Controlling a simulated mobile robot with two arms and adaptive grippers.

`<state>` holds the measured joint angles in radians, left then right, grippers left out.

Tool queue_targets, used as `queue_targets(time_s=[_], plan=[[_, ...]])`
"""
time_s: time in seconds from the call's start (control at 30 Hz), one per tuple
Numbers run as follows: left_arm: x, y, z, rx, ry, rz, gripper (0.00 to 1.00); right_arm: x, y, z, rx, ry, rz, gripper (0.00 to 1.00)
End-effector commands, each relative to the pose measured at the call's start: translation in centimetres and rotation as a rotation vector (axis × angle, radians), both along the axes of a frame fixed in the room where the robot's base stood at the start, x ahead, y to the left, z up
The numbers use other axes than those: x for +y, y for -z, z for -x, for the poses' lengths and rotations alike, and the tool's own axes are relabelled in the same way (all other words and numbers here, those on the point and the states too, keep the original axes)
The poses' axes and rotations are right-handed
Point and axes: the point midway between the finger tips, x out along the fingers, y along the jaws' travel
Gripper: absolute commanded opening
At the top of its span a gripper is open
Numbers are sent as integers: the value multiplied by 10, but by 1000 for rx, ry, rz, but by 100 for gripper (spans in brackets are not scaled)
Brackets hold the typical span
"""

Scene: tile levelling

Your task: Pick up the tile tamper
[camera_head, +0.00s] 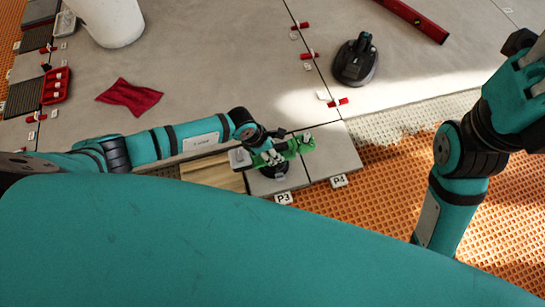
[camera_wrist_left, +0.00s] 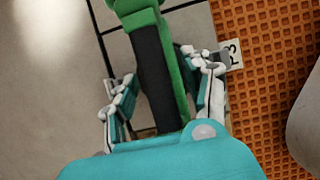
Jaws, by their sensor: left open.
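In the left wrist view the tamper (camera_wrist_left: 158,70) shows as a green body with a black grip strip, running up between the fingers. My left gripper (camera_head: 268,156) is at the tamper and partly overlaps it in the head view. In the wrist view the left gripper (camera_wrist_left: 165,80) is open, with one finger on each side of the handle. Whether either finger touches it I cannot tell. My right arm is at the right; its gripper is outside the frame.
A black suction-cup tool (camera_head: 355,62) stands on the tiles behind. A red level (camera_head: 415,18), a red cloth (camera_head: 130,96), a white bucket (camera_head: 112,20) and a red tray (camera_head: 56,86) lie farther off. Red clips sit along the tile joints. Orange matting (camera_head: 400,180) is at the right.

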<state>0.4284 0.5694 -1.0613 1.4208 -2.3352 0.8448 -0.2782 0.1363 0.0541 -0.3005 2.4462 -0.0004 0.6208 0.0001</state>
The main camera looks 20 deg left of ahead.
Motion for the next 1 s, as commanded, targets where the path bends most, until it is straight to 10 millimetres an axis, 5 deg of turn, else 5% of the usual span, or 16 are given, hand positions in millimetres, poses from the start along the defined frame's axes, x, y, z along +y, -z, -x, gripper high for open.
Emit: queue_targets(time_s=[0.2,0.57,1.0], plan=[[0,0,0,0,0,0,47,0,0,0,-1,0,0,0],[0,0,0,0,0,0,0,0,0,0,-2,0,-1,0],[-1,-3,-2,-5,-1,4,0,0,-1,0,-3,0,-1,0]])
